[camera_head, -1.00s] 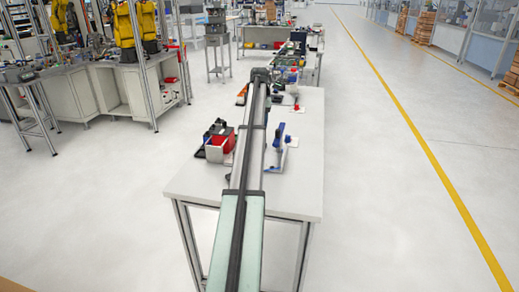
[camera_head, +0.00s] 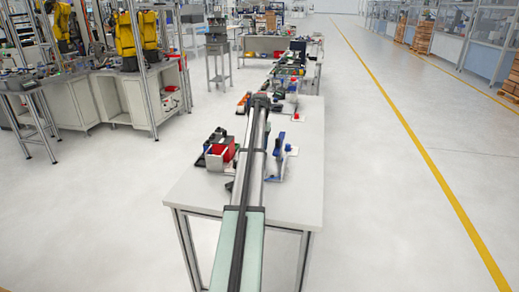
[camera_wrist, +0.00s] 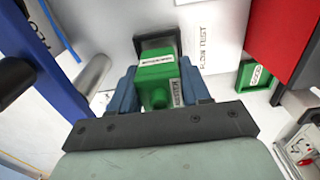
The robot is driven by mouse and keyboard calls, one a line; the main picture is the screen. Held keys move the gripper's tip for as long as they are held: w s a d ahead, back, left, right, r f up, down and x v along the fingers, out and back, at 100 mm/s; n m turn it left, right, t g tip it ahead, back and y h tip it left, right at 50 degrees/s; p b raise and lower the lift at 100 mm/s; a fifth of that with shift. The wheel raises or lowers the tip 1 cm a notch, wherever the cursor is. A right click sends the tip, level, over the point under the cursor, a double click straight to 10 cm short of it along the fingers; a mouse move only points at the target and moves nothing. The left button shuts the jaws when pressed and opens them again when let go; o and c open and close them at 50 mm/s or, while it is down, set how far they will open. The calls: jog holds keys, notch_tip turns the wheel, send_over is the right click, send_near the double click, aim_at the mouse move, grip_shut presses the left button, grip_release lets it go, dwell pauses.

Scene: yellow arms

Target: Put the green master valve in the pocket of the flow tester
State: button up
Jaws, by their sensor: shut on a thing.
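The green master valve (camera_wrist: 158,85) is a green block with white labels, one reading MASTER. In the wrist view it sits between the blue fingers of my gripper (camera_wrist: 160,92), which is shut on it. A dark-framed square opening (camera_wrist: 143,47) lies just beyond the valve, beside the white FLOW TEST plate (camera_wrist: 210,25). It looks like the flow tester's pocket. The valve's far end overlaps this opening in the picture; I cannot tell whether it is inside or above. In the head view my arm hides the gripper and valve.
In the wrist view, a blue part (camera_wrist: 50,75) and grey cylinder (camera_wrist: 93,74) stand close at left. A red container (camera_wrist: 280,35) and a green GOOD bin (camera_wrist: 258,76) are at right. In the head view, the table's front (camera_head: 285,205) is clear.

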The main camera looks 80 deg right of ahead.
jog(key=shift+f, duration=1.1)
jog(key=shift+f, duration=0.15)
jog(key=o, duration=1.1)
notch_tip(320, 180, up, 12)
jog(key=shift+r, duration=0.2)
